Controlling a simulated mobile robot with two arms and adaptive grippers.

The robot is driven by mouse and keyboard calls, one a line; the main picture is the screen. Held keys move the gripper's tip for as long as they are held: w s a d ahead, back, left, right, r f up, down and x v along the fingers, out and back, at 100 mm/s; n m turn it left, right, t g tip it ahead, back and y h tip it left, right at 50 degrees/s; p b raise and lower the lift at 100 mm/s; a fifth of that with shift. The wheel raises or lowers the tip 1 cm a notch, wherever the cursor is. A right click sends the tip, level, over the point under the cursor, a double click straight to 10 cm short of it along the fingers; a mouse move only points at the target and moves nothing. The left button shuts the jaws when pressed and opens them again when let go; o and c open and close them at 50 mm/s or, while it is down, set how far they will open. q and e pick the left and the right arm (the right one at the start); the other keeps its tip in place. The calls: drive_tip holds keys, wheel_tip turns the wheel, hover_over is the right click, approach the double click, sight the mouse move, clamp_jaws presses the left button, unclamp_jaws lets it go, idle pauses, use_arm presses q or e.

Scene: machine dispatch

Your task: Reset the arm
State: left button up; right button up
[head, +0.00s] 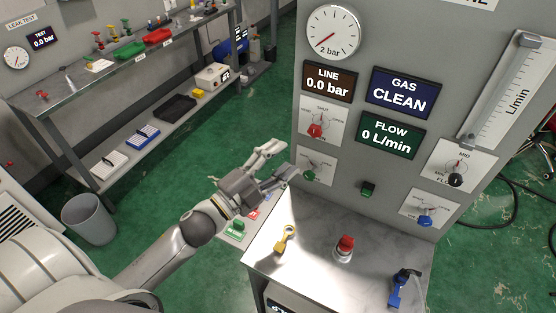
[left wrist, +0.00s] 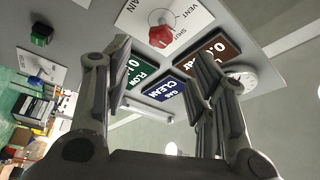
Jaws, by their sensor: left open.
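My left gripper (head: 278,162) is open and empty in the head view. It hangs in the air in front of the left edge of the grey panel (head: 381,18), near the lower left knob plate (head: 316,168). In the left wrist view its two fingers (left wrist: 150,85) stand apart with nothing between them. Beyond them show the red knob (left wrist: 162,36), the CLEAN sign (left wrist: 163,91) and the dark green knob (left wrist: 41,34). My right gripper is not in view.
The panel's metal shelf (head: 300,225) carries a yellow tag (head: 286,239), a red button (head: 345,246) and a blue padlock-like item (head: 401,287). A workbench (head: 75,100) stands at the back left, with a grey bin (head: 89,219) beside it. Green floor (head: 150,190) between is clear.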

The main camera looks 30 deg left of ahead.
use_arm(q)
drive_tip(key=shift+s+a, duration=0.1)
idle(0.5)
drive_tip(key=s+a+f+n+g+y, duration=0.2)
drive_tip(key=s+f+n+g+y, duration=0.15)
drive_tip(key=f+n, duration=0.25)
drive_tip(key=s+a+f+n+g+y, duration=0.2)
drive_tip(key=f+n+g+y, duration=0.1)
drive_tip(key=f+n+y, duration=0.25)
drive_tip(key=s+d+f+n+g+h, duration=0.1)
drive_tip(key=s+d+f+n+g, duration=0.2)
drive_tip(key=s, duration=0.5)
drive_tip(key=s+d+f+n+g+h, duration=0.1)
drive_tip(key=s+d+f+g, duration=0.1)
drive_tip(key=s+f+g, duration=0.5)
wheel_tip(320, 180, down, 27)
drive_tip(key=s+b, duration=0.2)
drive_tip(key=b, duration=0.4)
drive_tip(key=s+a+f+b, duration=0.1)
drive_tip(key=s+f+b, duration=0.1)
drive_tip(key=s+f, duration=0.7)
drive_tip(key=s+a+f+g+b, duration=0.1)
drive_tip(key=s+a+f+b, duration=0.1)
drive_tip(key=s+f, duration=0.6)
wheel_tip(320, 180, down, 7)
drive_tip(key=shift+s+r+b, duration=0.15)
drive_tip(key=shift+s+b, duration=0.2)
drive_tip(key=shift+b, duration=0.4)
